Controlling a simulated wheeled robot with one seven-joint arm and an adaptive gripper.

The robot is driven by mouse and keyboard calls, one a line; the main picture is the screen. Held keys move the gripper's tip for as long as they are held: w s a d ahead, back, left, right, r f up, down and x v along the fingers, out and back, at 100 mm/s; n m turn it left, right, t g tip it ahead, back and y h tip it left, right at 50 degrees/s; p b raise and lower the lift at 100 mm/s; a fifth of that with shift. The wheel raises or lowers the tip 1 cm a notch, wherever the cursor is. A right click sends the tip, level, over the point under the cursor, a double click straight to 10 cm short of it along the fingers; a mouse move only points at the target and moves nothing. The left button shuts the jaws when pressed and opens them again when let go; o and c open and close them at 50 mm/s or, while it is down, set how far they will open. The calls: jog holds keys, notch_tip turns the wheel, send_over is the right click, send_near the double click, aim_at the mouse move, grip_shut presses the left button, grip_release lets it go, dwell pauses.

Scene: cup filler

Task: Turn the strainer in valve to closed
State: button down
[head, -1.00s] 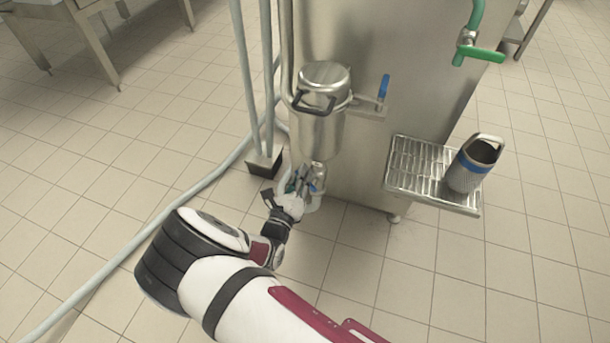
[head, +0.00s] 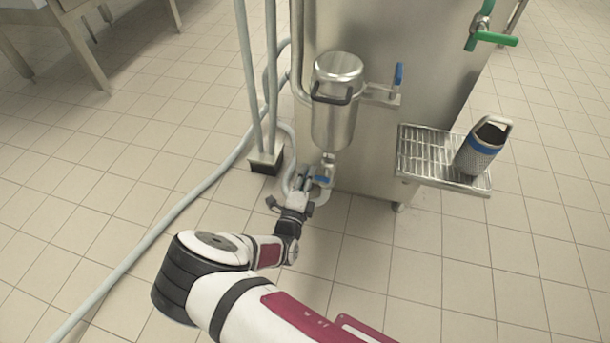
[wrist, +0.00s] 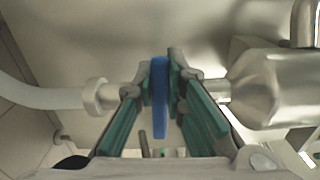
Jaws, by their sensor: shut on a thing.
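The steel strainer canister (head: 335,120) stands against the machine in the head view. Below it is a valve with a blue handle (head: 322,180). My gripper (head: 309,183) is at this low valve. In the wrist view the blue handle (wrist: 160,97) stands upright in the picture between the fingertips of my gripper (wrist: 162,75), which are shut on it. A pale hose (wrist: 45,97) meets the valve's pipe on the left, and a rounded steel body (wrist: 270,88) is on the right. The valve body is partly hidden behind the fingers.
Another blue lever (head: 398,74) stands beside the canister's upper part. A wire shelf (head: 425,153) holds a mesh strainer cup (head: 477,152) at right. A green-handled valve (head: 492,38) is at upper right. Vertical pipes and a floor hose (head: 165,220) run at left; tiled floor lies open in front.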

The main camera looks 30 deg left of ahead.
jog(key=shift+s+f+n, duration=0.1)
jog(key=shift+f+n, duration=0.2)
jog(key=shift+n, duration=0.2)
jog(key=c, duration=1.6)
grip_release()
jog(key=shift+r, duration=0.15)
